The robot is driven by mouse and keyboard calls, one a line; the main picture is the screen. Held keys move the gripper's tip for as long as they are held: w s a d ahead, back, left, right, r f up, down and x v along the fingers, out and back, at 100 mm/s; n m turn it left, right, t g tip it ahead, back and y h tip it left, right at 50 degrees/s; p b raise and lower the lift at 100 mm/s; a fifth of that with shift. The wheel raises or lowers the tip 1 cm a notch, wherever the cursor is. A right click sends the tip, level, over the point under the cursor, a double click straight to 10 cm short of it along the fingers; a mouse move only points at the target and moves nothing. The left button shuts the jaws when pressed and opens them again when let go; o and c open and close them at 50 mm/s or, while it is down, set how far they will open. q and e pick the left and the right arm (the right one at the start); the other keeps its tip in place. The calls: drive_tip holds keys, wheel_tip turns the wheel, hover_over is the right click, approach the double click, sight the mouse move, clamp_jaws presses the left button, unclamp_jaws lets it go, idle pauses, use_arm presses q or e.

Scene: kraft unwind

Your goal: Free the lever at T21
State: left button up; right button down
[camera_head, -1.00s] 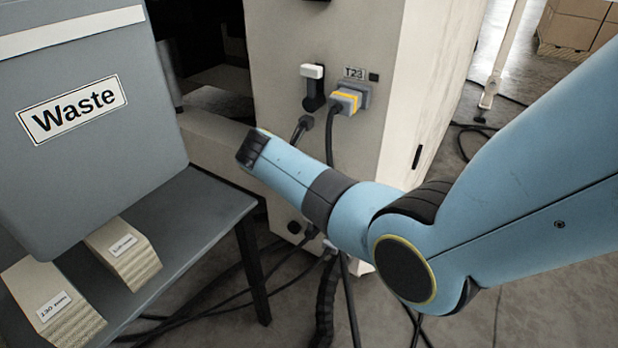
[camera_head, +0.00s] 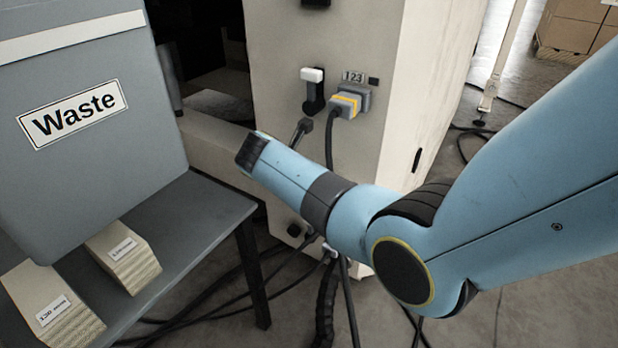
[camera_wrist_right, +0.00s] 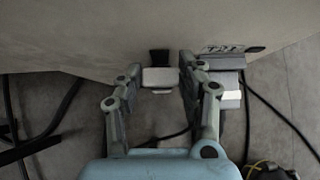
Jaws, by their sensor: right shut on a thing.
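In the right wrist view, a white lever handle (camera_wrist_right: 160,77) with a black part above it sits at the cream panel's lower part. My right gripper (camera_wrist_right: 160,80) has its two fingers on either side of this handle and is shut on it. A tag (camera_wrist_right: 222,49) beginning "T2" is just right of it; its last character is hard to read. A grey and white plug (camera_wrist_right: 230,88) is close beside the right finger. In the head view my blue right arm covers this spot and the gripper's jaws. My left gripper is not in view.
The cream machine (camera_head: 360,150) carries another white-topped black lever (camera_head: 313,88) beside a grey-yellow plug (camera_head: 347,102), higher up. A grey Waste bin (camera_head: 90,180) stands on a dark bench (camera_head: 190,215) at left, with paper stacks (camera_head: 125,258). Dark cables (camera_head: 265,285) lie on the floor.

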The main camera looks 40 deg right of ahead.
drive_tip(key=shift+w+a+f+n+g+h, duration=0.1)
drive_tip(key=shift+w+a+n+g+h, duration=0.2)
drive_tip(key=shift+w+g, duration=0.35)
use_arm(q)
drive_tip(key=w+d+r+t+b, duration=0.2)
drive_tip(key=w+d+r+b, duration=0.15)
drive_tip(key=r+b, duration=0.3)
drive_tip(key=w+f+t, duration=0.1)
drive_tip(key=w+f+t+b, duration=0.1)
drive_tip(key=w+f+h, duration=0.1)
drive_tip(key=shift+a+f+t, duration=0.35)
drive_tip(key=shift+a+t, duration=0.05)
use_arm(e)
drive_tip(key=w+n+g+h, duration=0.1)
drive_tip(key=g, duration=0.1)
drive_tip(key=w+a+f+n+g, duration=0.1)
drive_tip(key=w, duration=0.1)
drive_tip(key=shift+a+f+g+h, duration=0.1)
drive_tip(key=shift+f+g+h, duration=0.1)
drive_tip(key=shift+g+h, duration=0.2)
drive_tip(key=shift+w, duration=0.1)
drive_tip(key=c, duration=0.8)
unclamp_jaws()
wheel_tip(320, 180, up, 10)
